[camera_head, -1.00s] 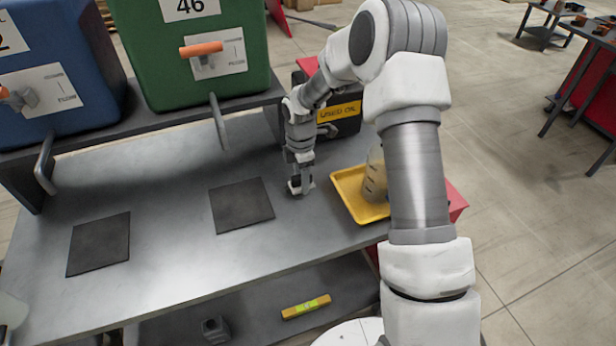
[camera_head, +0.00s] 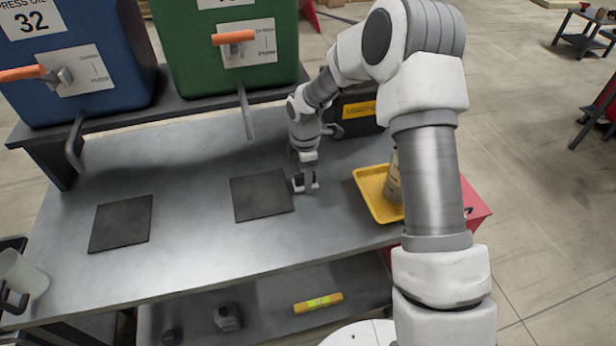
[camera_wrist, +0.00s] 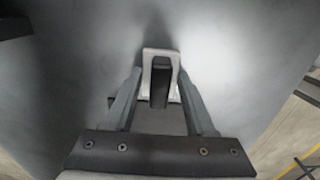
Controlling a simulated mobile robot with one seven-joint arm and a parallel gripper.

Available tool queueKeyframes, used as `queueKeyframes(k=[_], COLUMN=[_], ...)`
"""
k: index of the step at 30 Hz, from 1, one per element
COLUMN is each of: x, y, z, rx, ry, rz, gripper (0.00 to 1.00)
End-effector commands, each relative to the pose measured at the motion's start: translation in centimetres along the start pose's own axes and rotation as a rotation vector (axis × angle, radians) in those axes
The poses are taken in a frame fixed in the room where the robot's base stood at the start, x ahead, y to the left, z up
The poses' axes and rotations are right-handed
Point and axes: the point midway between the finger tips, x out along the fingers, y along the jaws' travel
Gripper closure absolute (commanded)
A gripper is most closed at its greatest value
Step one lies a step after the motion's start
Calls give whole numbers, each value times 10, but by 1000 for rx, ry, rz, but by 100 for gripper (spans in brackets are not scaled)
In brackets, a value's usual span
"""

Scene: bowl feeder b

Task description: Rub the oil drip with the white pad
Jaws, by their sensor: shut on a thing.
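The white pad (camera_wrist: 164,53) has a dark upright grip block (camera_wrist: 160,82) on it. My gripper (camera_wrist: 159,78) is shut on this block, with one finger on each side. In the head view my gripper (camera_head: 305,180) points down at the grey bench top (camera_head: 200,240), just right of a dark square mat (camera_head: 262,195). The pad is at or very close to the metal surface; contact cannot be told. I see no oil drip in either view; it may be hidden under the pad or gripper.
A yellow tray (camera_head: 366,196) with a bottle (camera_head: 393,180) stands to the right, partly behind my arm. A black used-oil container (camera_head: 360,112) is behind. Blue (camera_head: 110,85) and green (camera_head: 235,75) tanks with taps line the back. A second mat (camera_head: 121,223) and pitcher (camera_head: 22,272) are left.

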Motion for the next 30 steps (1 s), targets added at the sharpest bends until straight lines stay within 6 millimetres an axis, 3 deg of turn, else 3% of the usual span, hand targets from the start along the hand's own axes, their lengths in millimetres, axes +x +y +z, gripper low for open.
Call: queueKeyframes(k=[5,21,30], x=[-3,-58,-59], y=[-3,-1,-1], z=[-2,0,0], rx=[-2,-1,-1], ry=[3,1,1], rz=[-8,-3,-3], gripper=[89,89,89])
